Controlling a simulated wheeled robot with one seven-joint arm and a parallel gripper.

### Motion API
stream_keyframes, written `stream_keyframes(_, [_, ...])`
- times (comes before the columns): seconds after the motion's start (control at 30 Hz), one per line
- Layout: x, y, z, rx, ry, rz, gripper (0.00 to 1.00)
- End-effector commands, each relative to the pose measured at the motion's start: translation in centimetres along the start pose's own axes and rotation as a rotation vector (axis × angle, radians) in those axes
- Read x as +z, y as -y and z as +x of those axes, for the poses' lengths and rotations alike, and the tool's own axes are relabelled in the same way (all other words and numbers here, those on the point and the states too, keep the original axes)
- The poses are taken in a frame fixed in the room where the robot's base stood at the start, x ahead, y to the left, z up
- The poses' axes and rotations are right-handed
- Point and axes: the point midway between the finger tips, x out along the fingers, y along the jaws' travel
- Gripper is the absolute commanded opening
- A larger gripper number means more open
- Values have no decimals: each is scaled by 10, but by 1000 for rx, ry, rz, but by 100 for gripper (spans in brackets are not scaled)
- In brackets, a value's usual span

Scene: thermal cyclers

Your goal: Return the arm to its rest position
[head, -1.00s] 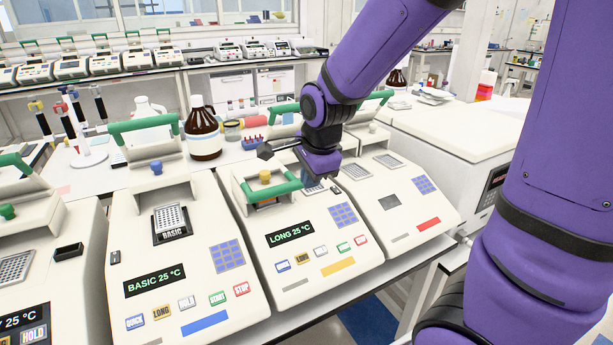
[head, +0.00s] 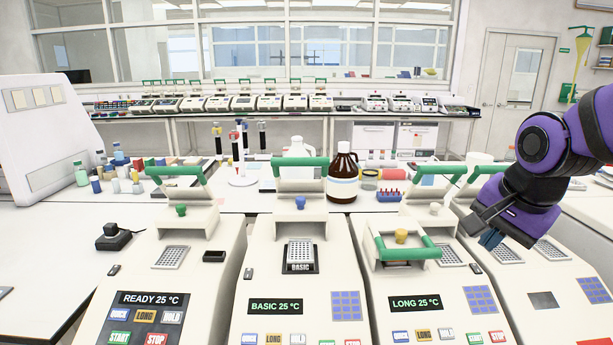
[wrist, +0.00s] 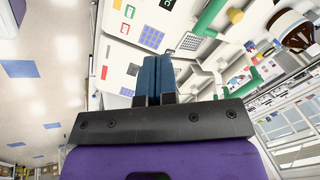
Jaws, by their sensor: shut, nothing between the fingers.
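My purple arm comes in from the right side of the head view. My gripper (head: 490,238) hangs above the right-hand cyclers, to the right of the LONG cycler (head: 418,303). In the wrist view its two blue fingers (wrist: 153,78) are together with nothing between them. The LONG cycler's green-handled lid (head: 408,254) is down, while the lids of the READY cycler (head: 150,300) and the BASIC cycler (head: 293,300) stand up. A block marked BASIC (head: 300,257) sits in the BASIC cycler. The gripper appears apart from the machines.
A brown bottle (head: 342,178) and a white jug (head: 297,152) stand behind the cyclers. Pipettes on a stand (head: 242,181) and small vials are at the left. A black device (head: 114,237) lies on the left bench. Open air lies above the bench.

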Motion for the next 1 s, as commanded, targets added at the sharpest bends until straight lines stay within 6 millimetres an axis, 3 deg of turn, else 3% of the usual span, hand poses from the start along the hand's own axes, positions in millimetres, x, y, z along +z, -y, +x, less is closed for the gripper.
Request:
stream_keyframes(0.03, [3,-7,-15,-15,-11,-86,0])
stream_keyframes(0.2, [18,-31,-54,-34,-39,-416,0])
stream_keyframes(0.4, [37,-58,-87,-35,-78,-752,0])
stream_keyframes(0.6, [48,-72,-100,-27,-96,-925,0])
stream_keyframes(1.0, [49,-73,-102,-26,-97,-950,0])
